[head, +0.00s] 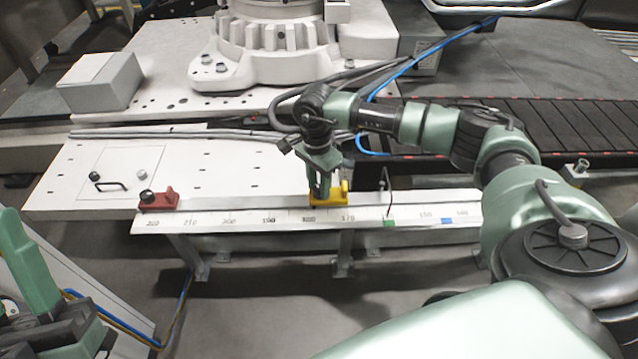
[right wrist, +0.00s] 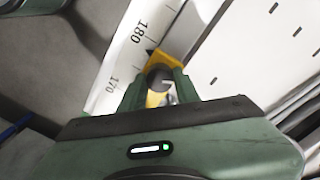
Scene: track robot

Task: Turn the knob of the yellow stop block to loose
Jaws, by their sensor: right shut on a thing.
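The yellow stop block (head: 345,198) sits on the white scale rail (head: 250,219), right of its middle in the head view. It also shows in the right wrist view (right wrist: 174,62), beside the 180 and 170 scale numbers. Its dark round knob (right wrist: 157,76) has a pale mark on its face. My right gripper (head: 321,190) reaches down onto the block from above. In the right wrist view its green fingers (right wrist: 157,90) are shut on the knob, one on each side. The fingers hide part of the knob and block. My left gripper (head: 35,275) is at the lower left, partly cut off.
A red stop block (head: 158,200) with a black knob sits at the rail's left end. Green (head: 389,222) and blue (head: 447,220) marks are on the rail's right part. A thin dark upright rod (head: 387,185) stands just right of the yellow block. A white plate (head: 230,165) lies behind the rail.

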